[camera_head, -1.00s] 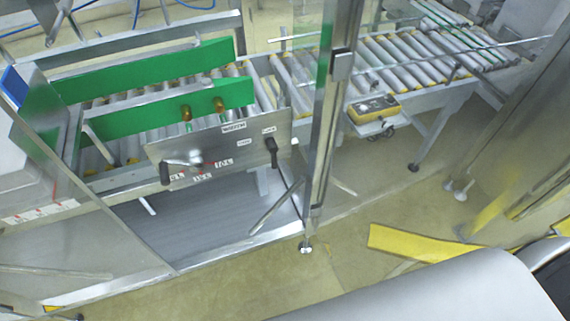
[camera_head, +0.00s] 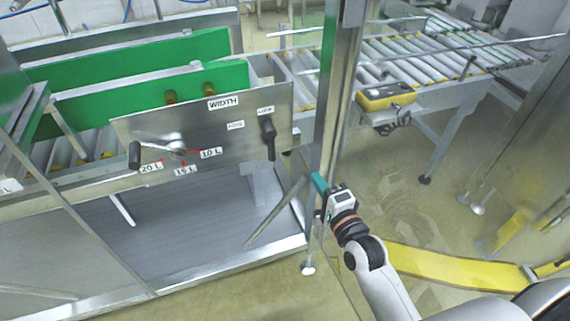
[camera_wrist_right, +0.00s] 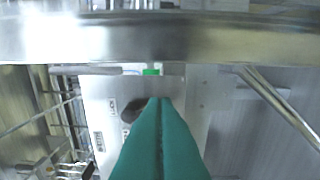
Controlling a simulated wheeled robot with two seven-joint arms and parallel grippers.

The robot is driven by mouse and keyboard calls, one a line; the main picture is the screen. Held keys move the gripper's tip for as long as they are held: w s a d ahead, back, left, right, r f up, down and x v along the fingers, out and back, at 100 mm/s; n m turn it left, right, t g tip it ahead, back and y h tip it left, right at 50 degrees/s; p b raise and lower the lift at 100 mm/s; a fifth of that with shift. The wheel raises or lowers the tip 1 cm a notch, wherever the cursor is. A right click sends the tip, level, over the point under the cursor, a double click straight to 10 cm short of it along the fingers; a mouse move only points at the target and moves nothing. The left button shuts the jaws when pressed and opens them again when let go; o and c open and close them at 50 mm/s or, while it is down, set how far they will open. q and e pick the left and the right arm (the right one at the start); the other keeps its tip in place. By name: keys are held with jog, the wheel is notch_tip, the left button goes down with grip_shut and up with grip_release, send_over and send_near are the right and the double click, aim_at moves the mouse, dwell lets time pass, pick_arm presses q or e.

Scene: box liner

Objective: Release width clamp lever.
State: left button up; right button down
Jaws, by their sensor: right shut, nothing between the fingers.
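The width clamp lever (camera_head: 268,138) is a black handle at the right end of the metal panel (camera_head: 225,150), under the label LOCK. It hangs roughly downward in the head view. In the right wrist view a dark handle (camera_wrist_right: 131,110) shows just left of the fingertips, partly hidden by them. My right gripper (camera_head: 318,181) has teal fingers and is shut and empty. It is right of and below the lever, apart from it, near the steel post. It also fills the lower middle of the right wrist view (camera_wrist_right: 160,102). My left gripper is not in view.
A vertical steel post (camera_head: 331,110) stands between the panel and the right roller conveyor (camera_head: 400,55). A crank (camera_head: 150,150) with a black knob sits on the panel's left, near volume labels. A yellow control box (camera_head: 385,96) is right of the post. Green guide boards (camera_head: 150,95) stand behind the panel.

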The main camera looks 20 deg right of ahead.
aim_at(270, 143)
jog(key=shift+r, duration=0.1)
